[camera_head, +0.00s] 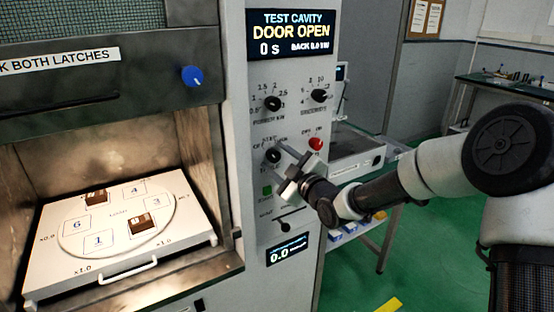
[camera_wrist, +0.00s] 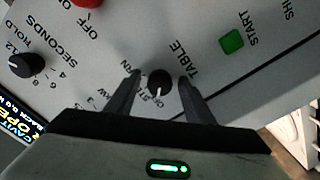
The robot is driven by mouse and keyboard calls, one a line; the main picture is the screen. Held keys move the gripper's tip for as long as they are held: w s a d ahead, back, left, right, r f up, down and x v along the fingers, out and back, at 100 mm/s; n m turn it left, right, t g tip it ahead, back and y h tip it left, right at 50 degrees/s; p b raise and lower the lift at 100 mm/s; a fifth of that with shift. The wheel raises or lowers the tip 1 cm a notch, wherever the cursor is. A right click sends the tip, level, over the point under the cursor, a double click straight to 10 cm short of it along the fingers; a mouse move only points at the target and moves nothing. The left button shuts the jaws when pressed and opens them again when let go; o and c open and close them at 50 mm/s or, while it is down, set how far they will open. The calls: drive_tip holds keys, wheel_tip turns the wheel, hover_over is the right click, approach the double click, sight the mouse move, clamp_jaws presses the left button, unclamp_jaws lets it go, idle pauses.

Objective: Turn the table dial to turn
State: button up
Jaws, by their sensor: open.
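The table dial (camera_wrist: 159,82) is a small black knob with a pale pointer line, next to the printed word TABLE in the wrist view. In the head view the dial (camera_head: 272,156) sits on the grey control panel, below the power knob. My gripper (camera_wrist: 157,78) is open, with one finger on each side of the dial. I cannot tell whether either finger touches it. In the head view my gripper (camera_head: 281,164) reaches the panel from the right, its fingers by the dial. The markings around the dial are partly hidden by the fingers.
A red button (camera_head: 316,143), a green START button (camera_wrist: 231,41) and the seconds knob (camera_wrist: 27,64) are close by on the panel. The display (camera_head: 291,32) reads DOOR OPEN. The open cavity at left holds a white tray (camera_head: 185,249) with dark blocks.

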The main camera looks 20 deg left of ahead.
drive_tip(key=shift+c, duration=0.2)
drive_tip(key=c, duration=1)
drive_tip(key=shift+m, duration=0.4)
drive_tip(key=m+b, duration=0.1)
drive_tip(key=m, duration=0.1)
drive_tip(key=shift+f+m+b, duration=0.1)
drive_tip(key=shift+m+b, duration=0.2)
drive_tip(key=shift+b, duration=0.1)
drive_tip(key=m+b, duration=0.1)
drive_tip(key=m, duration=0.9)
drive_tip(key=shift+s+m+p, duration=0.1)
drive_tip(key=shift+m+p, duration=0.45)
drive_tip(key=shift+m, duration=1.75)
